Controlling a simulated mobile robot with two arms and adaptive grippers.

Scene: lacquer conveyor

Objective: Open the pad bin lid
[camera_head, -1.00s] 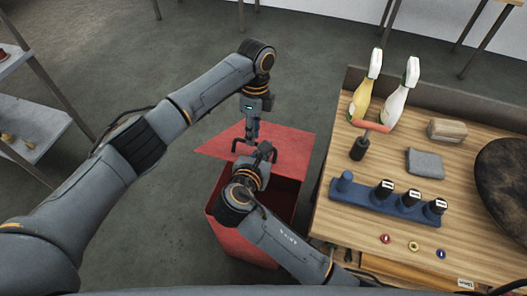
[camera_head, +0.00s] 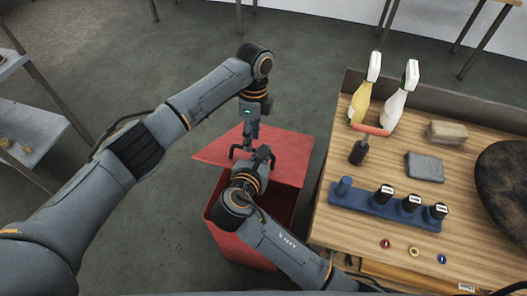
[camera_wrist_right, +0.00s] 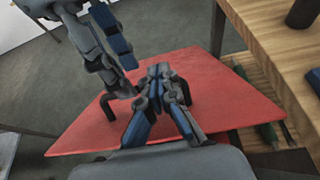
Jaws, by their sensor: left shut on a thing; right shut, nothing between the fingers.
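The red pad bin (camera_head: 232,243) stands on the floor left of the wooden table. Its flat red lid (camera_head: 285,160) sits tilted over the rear part, and the dark inside shows at the front. The lid also shows in the right wrist view (camera_wrist_right: 215,85). My left gripper (camera_head: 249,143) is shut at the lid's dark handle (camera_head: 235,151); the exact contact is partly hidden. My right gripper (camera_head: 263,157) is shut and empty just in front of the left one, over the lid. In the right wrist view, its fingertips (camera_wrist_right: 158,75) show close to the handle.
The wooden table (camera_head: 340,225) is close on the right. It holds two spray bottles (camera_head: 365,90) (camera_head: 400,92), a blue rack (camera_head: 375,207) with dark bottles, a grey cloth (camera_head: 425,168) and a round dark panel (camera_head: 505,180). A shelf (camera_head: 30,125) stands at far left.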

